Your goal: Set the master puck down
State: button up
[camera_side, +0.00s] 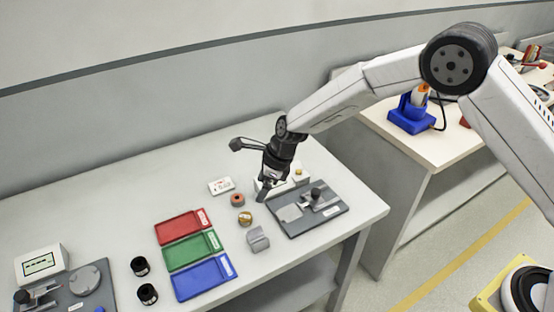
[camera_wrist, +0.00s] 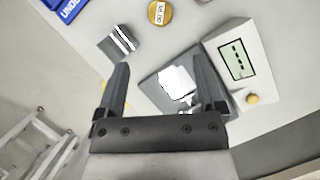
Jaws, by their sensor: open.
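A small gold puck with a pale label, which looks like the master puck (camera_side: 245,219), sits on the bench left of my gripper in the side view. It also shows at the top of the wrist view (camera_wrist: 158,13), where its lettering is too small to read surely. My gripper (camera_side: 263,194) points down above the bench by the grey gauge plate (camera_side: 330,214). In the wrist view my gripper (camera_wrist: 162,85) has its fingers wide apart with nothing held between them. The gauge plate (camera_wrist: 152,88) shows beyond them, with a bright glare on it.
A display box (camera_wrist: 238,62) stands behind the plate. A grey block (camera_side: 257,239) and an orange-red ring (camera_side: 237,200) flank the gold puck. Red (camera_side: 178,228), green (camera_side: 187,252) and blue (camera_side: 198,280) trays lie left. Two black cylinders (camera_side: 140,266) (camera_side: 147,294) stand beyond.

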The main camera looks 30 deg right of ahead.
dwell(0.4)
jog(key=s+d+r+n+h, duration=0.2)
jog(key=s+d+r+n, duration=0.2)
jog(key=s+d+n, duration=0.6)
jog(key=s+d+r+n+h, duration=0.1)
jog(key=s+d+r+n, duration=0.3)
jog(key=s+d+n, duration=0.7)
jog(key=s+n, duration=0.3)
jog(key=s, duration=0.1)
jog(key=shift+s+d+r+h, duration=0.15)
jog(key=shift+d+r+h, duration=0.1)
jog(key=shift+r+h, duration=0.15)
